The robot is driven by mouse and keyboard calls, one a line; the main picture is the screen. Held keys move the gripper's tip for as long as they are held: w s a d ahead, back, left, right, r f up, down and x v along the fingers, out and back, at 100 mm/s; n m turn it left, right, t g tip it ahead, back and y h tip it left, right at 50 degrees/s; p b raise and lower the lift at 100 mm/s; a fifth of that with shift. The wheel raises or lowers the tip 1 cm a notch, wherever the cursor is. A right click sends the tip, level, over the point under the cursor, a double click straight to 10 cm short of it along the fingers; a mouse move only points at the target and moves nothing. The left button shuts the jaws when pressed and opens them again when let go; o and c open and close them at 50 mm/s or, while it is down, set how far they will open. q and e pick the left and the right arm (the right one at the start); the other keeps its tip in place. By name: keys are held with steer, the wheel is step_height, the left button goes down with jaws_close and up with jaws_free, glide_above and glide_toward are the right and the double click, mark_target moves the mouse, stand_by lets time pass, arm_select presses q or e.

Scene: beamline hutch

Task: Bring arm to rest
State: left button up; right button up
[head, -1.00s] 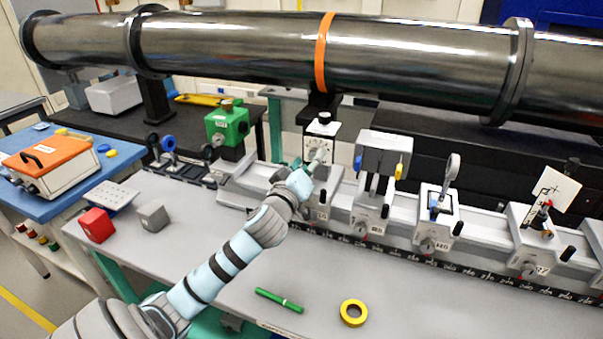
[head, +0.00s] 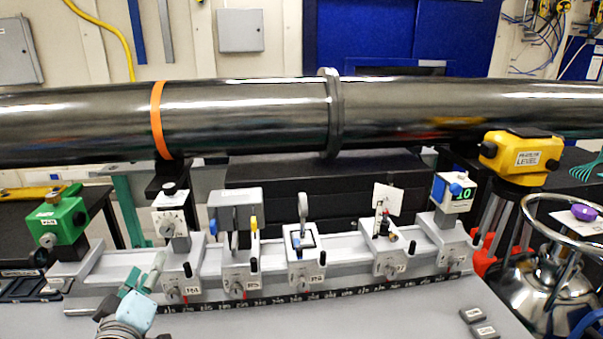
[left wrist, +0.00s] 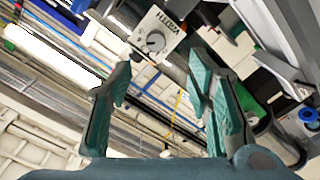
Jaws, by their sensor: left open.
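My left gripper (head: 142,284) shows at the lower left of the head view, at the front of the rail near its left end. Its green fingers also frame the left wrist view (left wrist: 158,110), spread apart with nothing between them. Beyond the fingertips in the wrist view is a white box with a dial (left wrist: 156,40), marked WIDTH. The same kind of dial box (head: 170,222) stands on the rail behind the gripper in the head view. My right gripper is not in view.
A grey rail (head: 345,265) carries several mounts along the bench. A dark beam pipe (head: 240,115) runs above it. A green box (head: 58,218) stands at left, a yellow level (head: 518,155) and a steel vessel (head: 545,285) at right. The bench front (head: 330,320) is mostly clear.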

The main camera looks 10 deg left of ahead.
arm_select(q)
steer(key=s+d+f+m+g+h, duration=0.1)
steer(key=s+d+f+m+g, duration=0.1)
steer(key=s+f, duration=0.3)
steer(key=s+d+f+m+g+h, duration=0.1)
steer(key=s+d+f+m+g, duration=0.2)
steer(key=f, duration=0.6)
steer(key=s+d+f+m+g, duration=0.2)
steer(key=s+f+m+g, duration=0.1)
steer(key=s+f, duration=0.4)
steer(key=shift+d+f+g+h, duration=0.15)
steer(key=shift+f+g+h, duration=0.35)
steer(key=shift+g, duration=0.4)
steer(key=s+d+f+m+g+h, duration=0.2)
steer(key=s+d+f+m+g, duration=0.1)
steer(key=s+d+f+m, duration=0.25)
steer(key=s+a+f+g, duration=0.1)
steer(key=s+f, duration=0.2)
steer(key=f, duration=0.8)
steer(key=s+f+g, duration=0.1)
steer(key=s+f, duration=0.2)
steer(key=f, duration=0.8)
steer(key=s+f, duration=0.9)
steer(key=s, duration=0.3)
steer(key=shift+s+a+f+n+g, duration=0.25)
steer(key=shift+f+n+g, duration=0.1)
steer(key=shift+n+g, duration=0.1)
